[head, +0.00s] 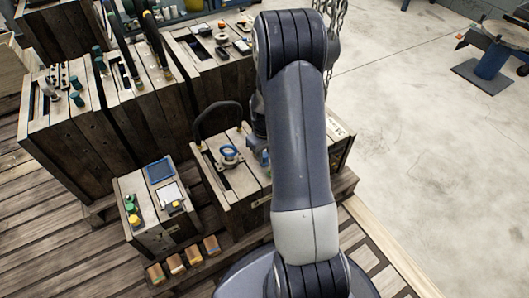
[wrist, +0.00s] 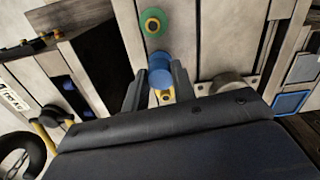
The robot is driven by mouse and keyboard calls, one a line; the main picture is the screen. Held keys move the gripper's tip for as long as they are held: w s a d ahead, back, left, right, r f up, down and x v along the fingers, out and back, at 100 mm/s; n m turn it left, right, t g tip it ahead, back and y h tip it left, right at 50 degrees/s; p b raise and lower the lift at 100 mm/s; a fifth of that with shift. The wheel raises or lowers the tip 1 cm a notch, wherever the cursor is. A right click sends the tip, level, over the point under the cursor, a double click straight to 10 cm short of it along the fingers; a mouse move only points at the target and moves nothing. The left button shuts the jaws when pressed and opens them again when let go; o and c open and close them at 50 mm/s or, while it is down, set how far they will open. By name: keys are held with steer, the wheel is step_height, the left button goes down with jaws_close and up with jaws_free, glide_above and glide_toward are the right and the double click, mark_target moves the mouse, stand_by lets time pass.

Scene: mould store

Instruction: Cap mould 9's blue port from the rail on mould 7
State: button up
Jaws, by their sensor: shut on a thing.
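In the wrist view my gripper (wrist: 160,82) is shut on a blue cap (wrist: 161,70), a short cylinder between its two dark fingers. A yellow piece (wrist: 166,97) shows just below the cap, partly hidden. A green ring with a yellow centre (wrist: 155,23) lies on the pale wooden top beyond the fingertips, apart from the cap. In the head view my arm hides most of my gripper, over the near wooden mould (head: 238,208). A blue-ringed port (head: 229,152) stands on that mould's top, left of my arm. I cannot read any mould numbers.
A black hose arch (head: 218,105) rises from the near mould. A smaller box (head: 150,235) with green and yellow caps stands to its left. Several blocks (head: 178,265) lie in front. Taller moulds (head: 75,140) crowd the back left. The concrete floor at right is mostly clear.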

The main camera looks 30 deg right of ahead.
steer(key=shift+f, duration=0.25)
stand_by(0.4)
steer(key=shift+f+b, duration=0.2)
steer(key=shift+b, duration=0.1)
steer(key=shift+f, duration=0.4)
stand_by(0.6)
steer(key=o, duration=1)
steer(key=shift+o, duration=0.2)
steer(key=shift+r, duration=0.1)
step_height(320, 180, up, 11)
steer(key=p, duration=0.3)
